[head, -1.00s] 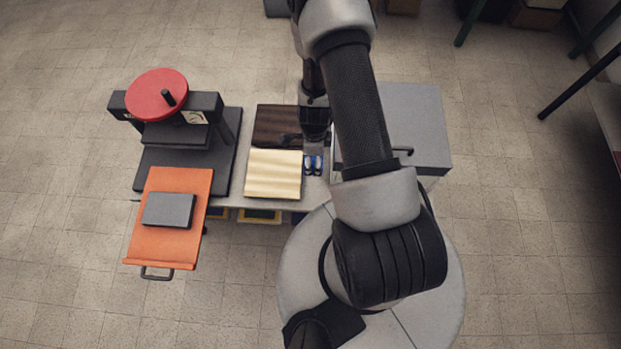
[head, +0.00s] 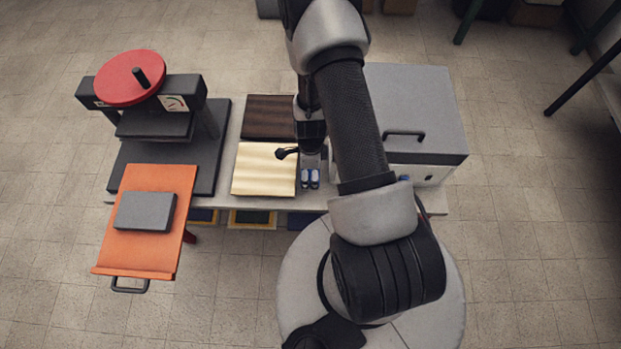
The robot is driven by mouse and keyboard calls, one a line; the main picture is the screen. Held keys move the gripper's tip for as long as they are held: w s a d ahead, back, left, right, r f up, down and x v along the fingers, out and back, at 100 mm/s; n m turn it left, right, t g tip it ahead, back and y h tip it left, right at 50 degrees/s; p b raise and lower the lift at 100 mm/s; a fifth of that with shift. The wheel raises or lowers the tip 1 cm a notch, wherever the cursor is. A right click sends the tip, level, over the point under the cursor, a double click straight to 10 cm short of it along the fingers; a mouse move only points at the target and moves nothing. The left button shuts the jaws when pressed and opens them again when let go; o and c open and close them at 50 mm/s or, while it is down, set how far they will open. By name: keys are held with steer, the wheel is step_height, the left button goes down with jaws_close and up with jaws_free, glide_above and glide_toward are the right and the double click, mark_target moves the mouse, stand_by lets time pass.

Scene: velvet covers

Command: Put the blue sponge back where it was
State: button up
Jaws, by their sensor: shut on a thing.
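My gripper (head: 310,179) points down over the bench, right of the cream board and left of the grey box. Two small blue shapes with pale tops show side by side at its end. They are too small to tell finger parts from sponge. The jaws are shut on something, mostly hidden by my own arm. I see no other blue sponge on the bench top. A dark knobbed rod (head: 285,153) sticks out beside the gripper, over the cream board's upper right corner.
A press with a red wheel (head: 130,78) stands at left. Its orange tray (head: 118,253) juts past the front edge and carries a grey block (head: 144,211). A dark wooden board (head: 268,117) lies behind the cream board (head: 262,170). The grey box (head: 412,95) stands at right.

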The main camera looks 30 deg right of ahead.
mark_target(310, 177)
steer(key=shift+f+b, duration=1.8)
steer(key=shift+f, duration=0.25)
steer(key=shift+f, duration=0.2)
steer(key=o, duration=1)
